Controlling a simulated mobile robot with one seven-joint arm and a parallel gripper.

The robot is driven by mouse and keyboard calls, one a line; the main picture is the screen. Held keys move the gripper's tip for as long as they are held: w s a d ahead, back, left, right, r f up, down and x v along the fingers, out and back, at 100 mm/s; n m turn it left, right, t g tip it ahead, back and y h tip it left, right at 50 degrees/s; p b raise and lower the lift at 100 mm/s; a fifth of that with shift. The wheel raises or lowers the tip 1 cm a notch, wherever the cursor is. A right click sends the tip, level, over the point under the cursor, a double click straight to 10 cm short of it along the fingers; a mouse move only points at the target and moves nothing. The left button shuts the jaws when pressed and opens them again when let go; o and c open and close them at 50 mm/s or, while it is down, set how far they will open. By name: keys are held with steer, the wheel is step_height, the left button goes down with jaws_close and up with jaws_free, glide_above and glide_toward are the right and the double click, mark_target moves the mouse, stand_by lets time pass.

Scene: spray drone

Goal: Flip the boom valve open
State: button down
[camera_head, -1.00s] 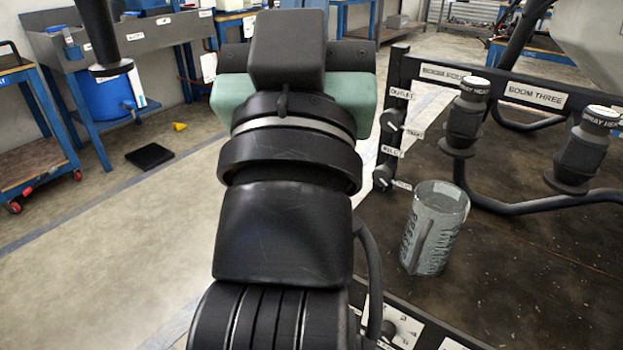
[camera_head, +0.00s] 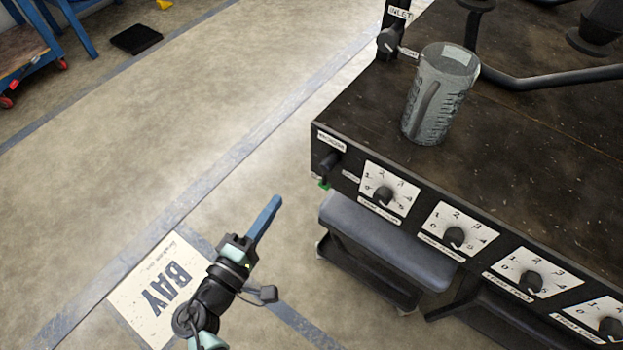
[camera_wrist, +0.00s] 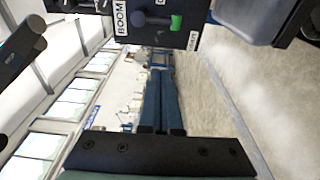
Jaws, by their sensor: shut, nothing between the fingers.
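The boom valve (camera_head: 328,163) is at the left end of the black front panel, a dark lever with a small green part low on it. In the wrist view the green part (camera_wrist: 175,22) shows at the top, on a plate labelled BOOM. The lever's exact angle is hard to tell. My gripper (camera_head: 275,203) has long blue fingers, shut and empty, to the left of the valve and apart from it. In the wrist view the fingers (camera_wrist: 162,82) point towards the picture's top, below the plate.
Several numbered dials (camera_head: 384,196) line the front panel (camera_head: 420,215) to the right of the valve. A grey cup (camera_head: 438,95) stands on the dark deck. A grey-blue padded bench (camera_head: 385,243) sits under the panel. The floor to the left is open.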

mark_target(328, 172)
steer(key=w+d+b, duration=0.2)
steer(key=w+d, duration=0.4)
steer(key=shift+w+d+b, duration=0.35)
steer(key=shift+w, duration=0.05)
steer(key=shift+s+d, duration=0.4)
